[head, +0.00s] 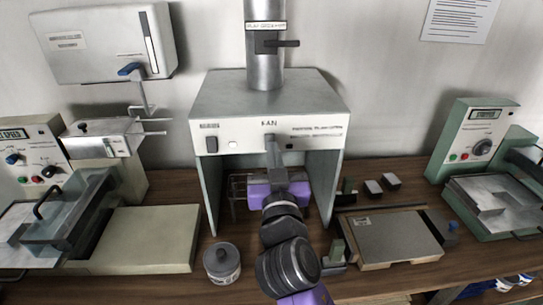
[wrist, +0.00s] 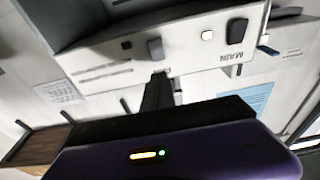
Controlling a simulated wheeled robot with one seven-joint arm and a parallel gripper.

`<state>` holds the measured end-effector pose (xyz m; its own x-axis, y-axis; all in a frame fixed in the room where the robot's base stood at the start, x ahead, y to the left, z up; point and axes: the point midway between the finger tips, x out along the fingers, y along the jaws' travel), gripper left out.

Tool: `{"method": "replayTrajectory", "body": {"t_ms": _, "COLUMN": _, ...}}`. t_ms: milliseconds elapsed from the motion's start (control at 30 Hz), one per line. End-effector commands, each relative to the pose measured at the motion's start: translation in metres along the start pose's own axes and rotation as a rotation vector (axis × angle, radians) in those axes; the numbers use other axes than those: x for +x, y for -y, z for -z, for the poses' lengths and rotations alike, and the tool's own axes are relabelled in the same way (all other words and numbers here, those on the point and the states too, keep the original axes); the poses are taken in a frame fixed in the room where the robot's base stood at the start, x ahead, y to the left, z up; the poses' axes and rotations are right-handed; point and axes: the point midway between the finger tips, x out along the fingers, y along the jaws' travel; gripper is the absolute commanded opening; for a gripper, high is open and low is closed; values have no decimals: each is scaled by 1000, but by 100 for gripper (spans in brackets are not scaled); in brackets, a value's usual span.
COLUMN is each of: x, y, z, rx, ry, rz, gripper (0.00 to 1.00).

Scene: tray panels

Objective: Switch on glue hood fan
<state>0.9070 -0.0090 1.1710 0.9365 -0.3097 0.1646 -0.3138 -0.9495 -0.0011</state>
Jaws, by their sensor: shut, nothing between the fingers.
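The glue hood (head: 200,125) stands against the wall with a white control strip on its front, marked FAN near the middle. My gripper (head: 271,140) is shut and empty, its fingertips at the strip just under that word, covering the fan switch in the head view. In the wrist view, which is upside down, the dark fan rocker (wrist: 155,49) shows just past the fingertips (wrist: 159,74). I cannot tell whether they touch it. The dark MAIN rocker (head: 212,145) is at the strip's left end; it also shows in the wrist view (wrist: 237,31).
A pale square lamp or button (head: 233,145) sits between the rockers. A grey duct with a dark handle (head: 280,43) rises from the hood. A lidded jar (head: 222,262) stands front left of it; a flat panel (head: 390,240) lies right. Machines stand on both sides.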

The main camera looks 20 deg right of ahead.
Motion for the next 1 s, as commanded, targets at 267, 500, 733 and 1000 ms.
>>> {"method": "replayTrajectory", "body": {"t_ms": 267, "x": -32, "y": 2, "z": 11, "rx": 2, "ry": -3, "rz": 4, "gripper": 0}}
{"method": "replayTrajectory", "body": {"t_ms": 500, "x": -67, "y": 2, "z": 24, "rx": 1, "ry": -2, "rz": 4, "gripper": 0}}
{"method": "replayTrajectory", "body": {"t_ms": 733, "x": -89, "y": 1, "z": 34, "rx": 1, "ry": -2, "rz": 2, "gripper": 0}}
{"method": "replayTrajectory", "body": {"t_ms": 1000, "x": -92, "y": 1, "z": 36, "rx": -1, "ry": 0, "rz": 2, "gripper": 0}}
